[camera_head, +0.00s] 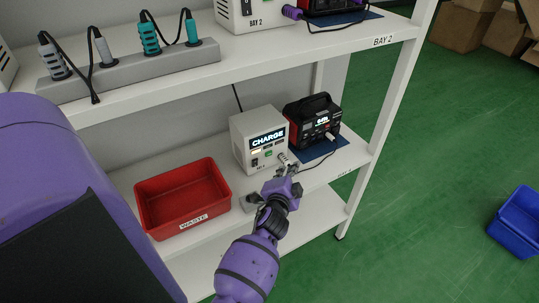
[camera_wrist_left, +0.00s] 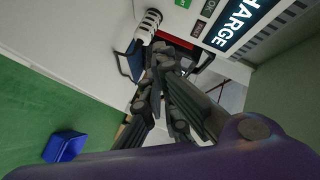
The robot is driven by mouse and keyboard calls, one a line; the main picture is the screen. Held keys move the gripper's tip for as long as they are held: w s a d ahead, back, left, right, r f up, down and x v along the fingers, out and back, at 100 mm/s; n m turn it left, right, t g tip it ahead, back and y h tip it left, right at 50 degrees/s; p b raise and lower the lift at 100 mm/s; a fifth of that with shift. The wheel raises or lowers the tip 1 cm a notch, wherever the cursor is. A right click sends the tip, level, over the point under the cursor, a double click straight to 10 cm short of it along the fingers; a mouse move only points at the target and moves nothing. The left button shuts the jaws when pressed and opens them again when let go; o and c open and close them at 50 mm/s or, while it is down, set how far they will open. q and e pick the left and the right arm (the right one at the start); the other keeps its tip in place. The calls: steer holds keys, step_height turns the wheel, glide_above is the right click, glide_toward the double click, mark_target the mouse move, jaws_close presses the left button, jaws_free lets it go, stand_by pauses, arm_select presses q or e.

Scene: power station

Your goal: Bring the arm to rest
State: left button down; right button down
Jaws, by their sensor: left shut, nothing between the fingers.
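My left gripper (camera_head: 290,172) is shut and empty in front of the middle shelf, just before the lower right of the white charger (camera_head: 245,140) with its lit "CHARGE" display. In the left wrist view its closed fingers (camera_wrist_left: 163,55) point toward the charger (camera_wrist_left: 225,15). A white ribbed plug (camera_wrist_left: 148,24) sits on the charger's face close beyond the fingertips; I cannot tell whether they touch. My right gripper is not in view.
A red-and-black power station (camera_head: 312,122) stands on a blue mat right of the charger. A red "WASTE" bin (camera_head: 183,195) is to the left. The upper shelf (camera_head: 300,40) overhangs, with a power strip (camera_head: 130,72). Green floor and a blue bin (camera_head: 518,222) lie right.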

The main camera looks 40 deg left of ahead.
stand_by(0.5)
